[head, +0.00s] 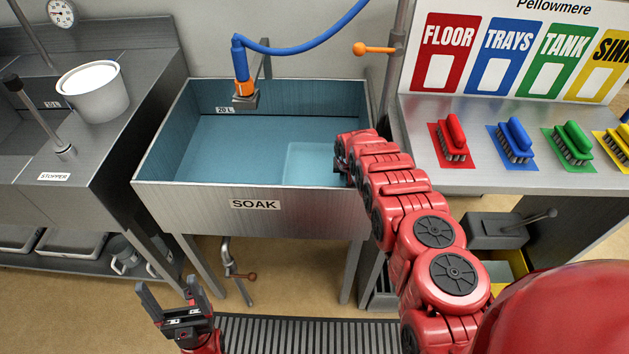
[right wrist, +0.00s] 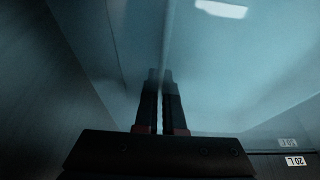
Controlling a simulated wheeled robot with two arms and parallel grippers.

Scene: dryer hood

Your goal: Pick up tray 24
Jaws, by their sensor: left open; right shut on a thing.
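A pale, translucent rectangular tray (head: 315,160) lies in the blue water of the SOAK sink (head: 205,205), at its front right. No number can be read on it. My right arm reaches into the sink's right side. In the right wrist view my right gripper (right wrist: 161,75) is shut on the tray's thin upright edge, with the pale tray wall (right wrist: 215,70) beside the fingers. In the head view its fingertips are mostly hidden behind the wrist. My left gripper (head: 166,286) is open and empty, low in front of the sink.
A blue hose with an orange nozzle (head: 243,85) hangs over the sink's back. A white bucket (head: 95,95) stands on the left counter. Several coloured brushes, including a red one (head: 452,138), lie on the right counter. A dark grated mat (head: 300,335) covers the floor in front.

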